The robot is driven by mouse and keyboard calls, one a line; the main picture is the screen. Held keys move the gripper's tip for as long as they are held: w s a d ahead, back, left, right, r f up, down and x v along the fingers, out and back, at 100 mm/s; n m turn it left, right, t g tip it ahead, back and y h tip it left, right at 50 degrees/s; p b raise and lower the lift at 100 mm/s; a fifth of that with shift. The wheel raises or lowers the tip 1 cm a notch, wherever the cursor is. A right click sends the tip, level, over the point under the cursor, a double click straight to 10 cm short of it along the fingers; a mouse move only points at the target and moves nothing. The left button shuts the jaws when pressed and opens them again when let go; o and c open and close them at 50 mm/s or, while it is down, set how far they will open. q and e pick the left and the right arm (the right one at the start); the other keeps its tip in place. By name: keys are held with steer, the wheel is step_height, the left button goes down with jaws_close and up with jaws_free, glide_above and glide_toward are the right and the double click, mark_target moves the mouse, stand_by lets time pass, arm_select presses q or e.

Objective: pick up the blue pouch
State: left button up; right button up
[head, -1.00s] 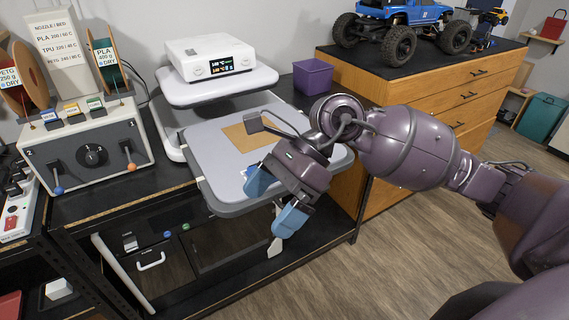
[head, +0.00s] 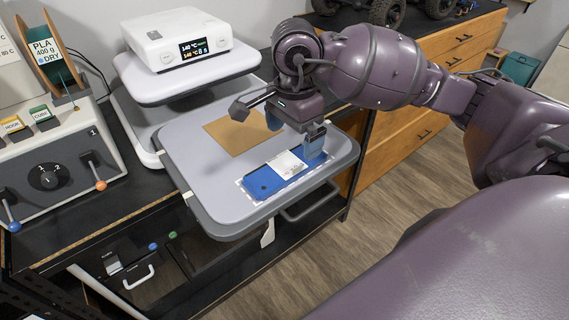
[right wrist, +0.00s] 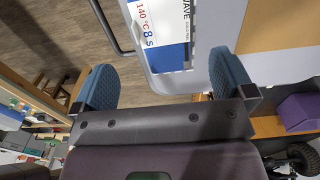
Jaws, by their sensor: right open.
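The blue pouch (head: 263,181) lies flat on the grey lower plate of the heat press (head: 215,190), near its front edge. A white label (head: 286,164) is on it. In the right wrist view the pouch (right wrist: 170,82) shows with its label beyond the fingers. My right gripper (head: 296,133) is open and empty, above the right part of the plate near the pouch's right end. Its two blue fingers (right wrist: 165,88) stand wide apart in the right wrist view. One finger hides part of the pouch's right end in the head view. My left gripper is out of view.
A tan sheet (head: 238,132) lies on the plate behind the pouch. The press's raised upper plate (head: 190,85) carries a white controller (head: 178,40). A switch box (head: 50,165) stands at left. A wooden drawer cabinet (head: 415,125) is at right.

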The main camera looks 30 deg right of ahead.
mark_target(292, 161)
steer(key=shift+f, duration=0.9)
steer(key=shift+w+f, duration=0.1)
steer(key=shift+f, duration=0.35)
step_height(292, 161, down, 3)
steer(key=shift+w+f+p, duration=0.15)
steer(key=shift+p, duration=0.3)
steer(key=shift+f, duration=0.65)
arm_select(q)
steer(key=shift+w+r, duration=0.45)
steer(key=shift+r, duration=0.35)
arm_select(e)
steer(key=shift+c, duration=0.3)
steer(key=c, duration=0.7)
steer(key=shift+c, duration=1.1)
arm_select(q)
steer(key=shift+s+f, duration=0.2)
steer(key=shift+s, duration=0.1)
